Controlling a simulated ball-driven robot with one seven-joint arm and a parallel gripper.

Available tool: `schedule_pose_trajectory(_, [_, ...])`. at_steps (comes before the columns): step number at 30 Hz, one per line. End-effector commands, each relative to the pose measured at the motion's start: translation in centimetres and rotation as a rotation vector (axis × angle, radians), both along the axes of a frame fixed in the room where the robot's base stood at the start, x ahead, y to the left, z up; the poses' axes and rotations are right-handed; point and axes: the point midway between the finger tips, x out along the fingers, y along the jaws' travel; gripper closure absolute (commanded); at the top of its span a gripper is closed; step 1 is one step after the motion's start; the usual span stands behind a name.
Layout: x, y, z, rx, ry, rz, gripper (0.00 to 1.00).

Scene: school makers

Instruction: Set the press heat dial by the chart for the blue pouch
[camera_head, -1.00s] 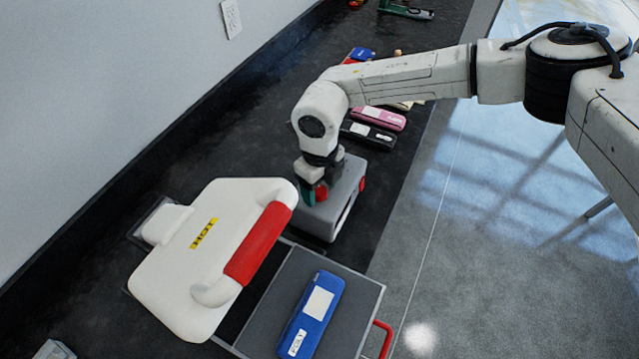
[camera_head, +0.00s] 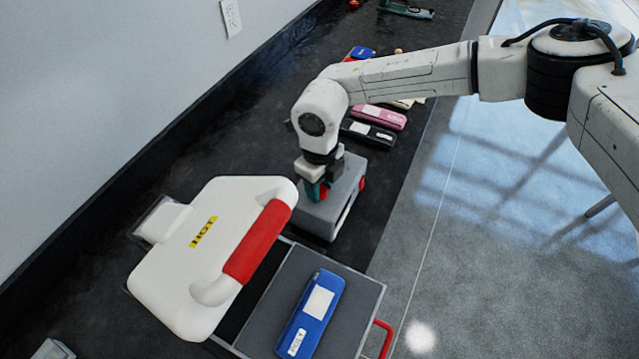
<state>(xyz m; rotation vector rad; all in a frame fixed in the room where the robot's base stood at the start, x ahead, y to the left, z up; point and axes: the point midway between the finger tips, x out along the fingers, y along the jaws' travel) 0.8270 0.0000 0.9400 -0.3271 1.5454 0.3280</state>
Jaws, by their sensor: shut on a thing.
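The blue pouch (camera_head: 318,303), with a white label and a small tag, lies flat on the grey pull-out tray (camera_head: 278,300) of the press. The press has a white lid (camera_head: 175,268) with a yellow HOT sticker and a red handle (camera_head: 258,242). A grey control box (camera_head: 341,203) stands behind it. My gripper (camera_head: 317,190) points down over the box's top and is shut on the heat dial, of which only a little red shows beside a teal finger. The dial's marks and pointer are hidden. I cannot make out a chart.
A pink pouch (camera_head: 379,116) and a black pouch (camera_head: 367,134) lie on the dark counter behind the box, with a blue item (camera_head: 361,52) farther back. A wall runs along the left. A red tray handle (camera_head: 381,338) sticks out over the floor.

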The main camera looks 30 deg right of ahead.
Motion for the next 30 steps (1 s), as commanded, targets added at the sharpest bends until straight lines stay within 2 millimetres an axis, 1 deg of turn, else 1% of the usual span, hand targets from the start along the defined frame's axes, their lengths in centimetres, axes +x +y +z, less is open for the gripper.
schedule_pose_trajectory(8, [0.08, -0.08, -0.22, -0.003, 0.000, 0.183, 0.93])
schedule_pose_trajectory(21, [0.07, -0.09, -0.26, -0.003, -0.001, 0.596, 0.93])
schedule_pose_trajectory(30, [0.07, -0.06, -0.17, -0.002, -0.001, 0.834, 0.93])
